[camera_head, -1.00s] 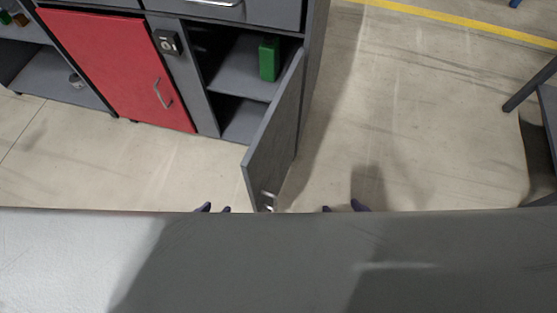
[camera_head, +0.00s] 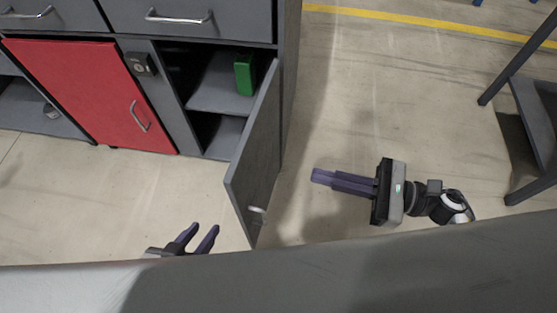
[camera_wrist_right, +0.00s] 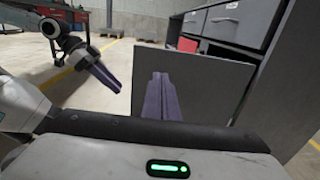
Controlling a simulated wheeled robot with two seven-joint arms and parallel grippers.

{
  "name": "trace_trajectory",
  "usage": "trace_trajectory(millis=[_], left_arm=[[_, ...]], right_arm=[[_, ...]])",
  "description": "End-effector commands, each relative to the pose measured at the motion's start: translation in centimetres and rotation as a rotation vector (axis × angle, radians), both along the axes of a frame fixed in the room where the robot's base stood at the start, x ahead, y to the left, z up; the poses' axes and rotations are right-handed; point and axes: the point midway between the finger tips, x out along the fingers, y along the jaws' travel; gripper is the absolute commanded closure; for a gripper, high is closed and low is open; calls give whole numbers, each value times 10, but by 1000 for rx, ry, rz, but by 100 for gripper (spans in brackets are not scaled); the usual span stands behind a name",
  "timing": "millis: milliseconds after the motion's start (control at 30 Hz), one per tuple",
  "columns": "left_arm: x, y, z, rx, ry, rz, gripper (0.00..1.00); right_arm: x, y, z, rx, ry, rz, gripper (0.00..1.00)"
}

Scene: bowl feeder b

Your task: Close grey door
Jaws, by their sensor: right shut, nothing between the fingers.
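The grey door (camera_head: 254,160) stands open, swung out from the cabinet at the right of the red door. Its handle (camera_head: 257,210) shows low near its free edge. My right gripper (camera_head: 314,175) is shut and empty to the right of the door, apart from it, with its fingers pointing left toward the door. In the right wrist view the grey door (camera_wrist_right: 190,82) is a panel beyond the fingers. My left gripper (camera_head: 203,232) is to the left of the door's lower edge, its two fingers apart and empty; it also shows in the right wrist view (camera_wrist_right: 118,88).
The red door (camera_head: 85,95) beside the opening is shut. A green box (camera_head: 244,75) stands on the upper shelf inside the grey cabinet. Drawers are above. A dark-framed table (camera_head: 535,110) stands at the right. The floor between is clear.

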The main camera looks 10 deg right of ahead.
Motion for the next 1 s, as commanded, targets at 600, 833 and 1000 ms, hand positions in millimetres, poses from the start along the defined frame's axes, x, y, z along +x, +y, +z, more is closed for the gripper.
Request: trace_trajectory(millis=[600,833,1000], left_arm=[[-4,1,0,11,15,-4,69],[1,1,3,12,6,-5,69],[1,1,3,12,6,-5,69]], right_arm=[[41,106,2,6,0,0,100],[49,126,1,4,2,0,100],[50,129,1,4,2,0,100]])
